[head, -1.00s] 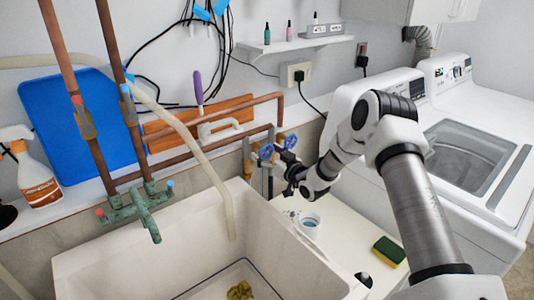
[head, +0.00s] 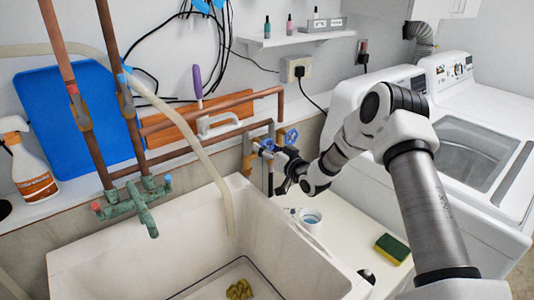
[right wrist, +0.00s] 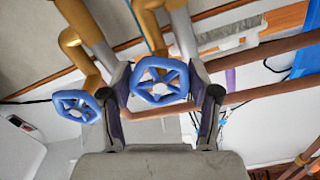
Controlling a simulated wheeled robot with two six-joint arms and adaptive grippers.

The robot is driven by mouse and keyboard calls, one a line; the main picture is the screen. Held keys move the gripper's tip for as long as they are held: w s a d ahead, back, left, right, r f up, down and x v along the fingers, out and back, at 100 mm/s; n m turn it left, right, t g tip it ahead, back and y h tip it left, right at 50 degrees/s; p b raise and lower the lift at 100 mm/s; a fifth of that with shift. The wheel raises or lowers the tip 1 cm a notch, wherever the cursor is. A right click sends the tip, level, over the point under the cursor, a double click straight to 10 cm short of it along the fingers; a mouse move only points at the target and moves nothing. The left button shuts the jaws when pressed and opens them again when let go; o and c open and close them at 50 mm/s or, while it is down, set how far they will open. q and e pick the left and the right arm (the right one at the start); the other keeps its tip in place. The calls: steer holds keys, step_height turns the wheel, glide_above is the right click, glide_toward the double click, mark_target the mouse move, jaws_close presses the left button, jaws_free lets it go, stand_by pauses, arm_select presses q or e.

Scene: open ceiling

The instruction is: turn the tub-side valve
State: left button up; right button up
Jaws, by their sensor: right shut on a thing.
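Two blue handwheel valves sit side by side on the pipes behind the tub's right corner. The tub-side valve (head: 266,144) is the left one in the head view, partly covered by my right gripper (head: 276,153). In the right wrist view the tub-side valve (right wrist: 160,80) stands between the two fingers of my right gripper (right wrist: 164,120), which is shut on its rim. The other valve (head: 291,137) is free, to the right in the head view; it shows left of the fingers in the wrist view (right wrist: 77,105). My left gripper is not in view.
The white tub (head: 110,257) fills the lower left, with a pale hose (head: 192,140) hanging into it. A green faucet (head: 133,203) is on its back edge. Copper pipes (head: 215,143) run close behind.

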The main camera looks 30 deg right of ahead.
steer(key=m+b, duration=0.3)
steer(key=m, duration=0.3)
steer(key=shift+b, duration=0.4)
steer(key=m+b, duration=0.2)
steer(key=m, duration=0.3)
steer(key=shift+r, duration=0.15)
steer(key=shift+m, duration=0.4)
steer(key=o, duration=1.2)
steer(key=shift+a, duration=0.1)
steer(key=shift+c, duration=0.2)
steer(key=s, duration=1.1)
steer(key=shift+s+d, duration=0.4)
